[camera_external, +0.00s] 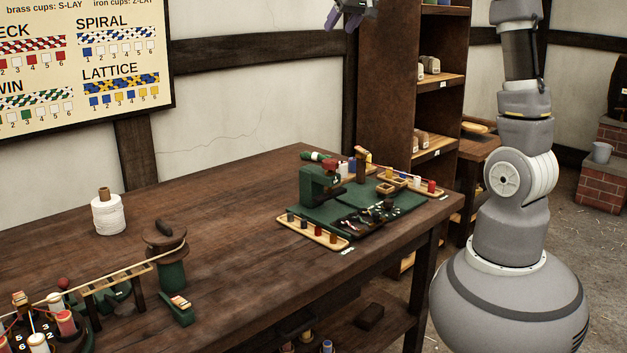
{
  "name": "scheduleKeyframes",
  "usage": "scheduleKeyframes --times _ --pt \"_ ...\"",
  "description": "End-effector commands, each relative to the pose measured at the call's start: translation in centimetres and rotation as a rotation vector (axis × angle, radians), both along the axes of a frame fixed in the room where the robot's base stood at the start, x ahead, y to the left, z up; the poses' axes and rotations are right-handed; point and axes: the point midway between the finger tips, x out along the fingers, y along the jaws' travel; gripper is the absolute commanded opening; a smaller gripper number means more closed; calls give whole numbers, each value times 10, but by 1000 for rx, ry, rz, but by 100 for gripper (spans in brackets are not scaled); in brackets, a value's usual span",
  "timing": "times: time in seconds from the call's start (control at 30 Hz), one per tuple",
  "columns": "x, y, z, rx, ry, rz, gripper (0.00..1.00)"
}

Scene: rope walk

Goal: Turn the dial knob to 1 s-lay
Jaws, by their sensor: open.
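My gripper (349,14) hangs at the top edge of the view, partly cut off, with dark purple fingers apart and nothing seen between them. It is high in front of the wall, well clear of the table. I cannot pick out the dial knob or its setting for sure. A green machine (313,186) with a red part on top stands on a green mat at the table's right end. At the lower left is another device with numbered spools (66,323), a dark red ball (64,283) and a small green block (177,312) nearby.
The wooden table (215,225) is clear in its middle. A white spool (108,215) and a brown-topped green post (165,250) stand on it at left. Wooden trays (312,232) with small cups lie by the green machine. Shelves (437,82) stand behind; a chart (85,70) hangs at upper left.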

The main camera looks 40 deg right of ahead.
Motion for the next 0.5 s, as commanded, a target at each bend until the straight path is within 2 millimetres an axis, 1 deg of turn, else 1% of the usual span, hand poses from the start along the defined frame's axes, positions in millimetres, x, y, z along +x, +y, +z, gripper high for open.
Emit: scheduleKeyframes --times 0.03,0.07,0.1,0.17,0.2,0.23,0.27,0.3,0.4,0.5 --pt "15 -29 -63 49 147 -62 59" --pt "19 -43 -98 82 229 -96 59" --pt "20 -62 -144 126 337 -144 59" --pt "13 -86 -209 195 491 -213 59" --pt "5 -100 -249 241 585 -254 59" --pt "-2 -108 -277 275 653 -284 59" --pt "-11 -116 -302 307 715 -311 59" --pt "-22 -124 -332 346 789 -344 59" --pt "-48 -135 -387 426 930 -405 59" --pt "-64 -139 -415 473 1009 -438 59"
